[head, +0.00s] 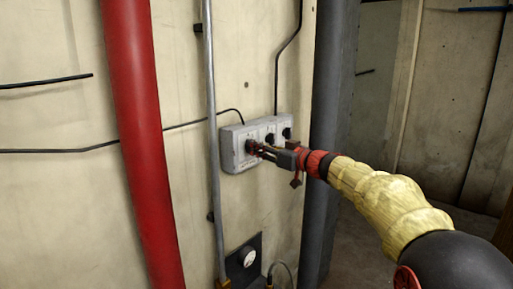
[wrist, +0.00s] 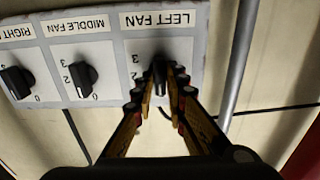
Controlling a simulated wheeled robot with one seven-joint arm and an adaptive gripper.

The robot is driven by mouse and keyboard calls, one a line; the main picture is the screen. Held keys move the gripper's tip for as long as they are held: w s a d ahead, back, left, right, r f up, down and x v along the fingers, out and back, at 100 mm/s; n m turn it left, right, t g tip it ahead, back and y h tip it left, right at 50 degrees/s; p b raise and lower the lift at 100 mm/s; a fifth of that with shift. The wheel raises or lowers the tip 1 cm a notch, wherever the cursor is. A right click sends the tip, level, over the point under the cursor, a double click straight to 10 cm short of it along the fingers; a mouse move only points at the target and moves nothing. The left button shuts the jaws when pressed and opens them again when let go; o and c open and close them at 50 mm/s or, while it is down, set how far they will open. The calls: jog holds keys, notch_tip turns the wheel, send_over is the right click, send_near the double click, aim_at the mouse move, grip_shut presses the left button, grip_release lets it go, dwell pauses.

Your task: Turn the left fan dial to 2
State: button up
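The left fan dial (wrist: 160,76) is a black knob on a white plate labelled LEFT FAN, which appears upside down in the wrist view. My gripper (wrist: 161,78) has one finger on each side of this knob, drawn in close around it. The knob stands roughly upright in the picture. A 3 and part of a 2 show to its left, but the fingers hide the rest of the scale, so I cannot tell its setting. In the head view my gripper (head: 256,148) reaches the left end of the grey control box (head: 230,160).
The middle fan dial (wrist: 84,78) and right fan dial (wrist: 17,82) sit beside it on the same box. A thin grey pipe (head: 213,120) runs left of the box, with a thick red pipe (head: 140,130) farther left. A dark pipe (head: 330,130) stands to the right.

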grip_shut()
jog(key=shift+f+m+b, duration=0.1)
jog(key=shift+m+b, duration=0.3)
jog(key=shift+b, duration=0.4)
jog(key=shift+w+d+f+m+b, duration=0.1)
jog(key=shift+m+b, duration=1.85)
jog(key=shift+m, duration=1.75)
jog(key=shift+w+m+b, duration=0.1)
jog(key=shift+m+b, duration=1.85)
jog(key=shift+m, duration=1.75)
jog(key=shift+o, duration=2.3)
grip_release()
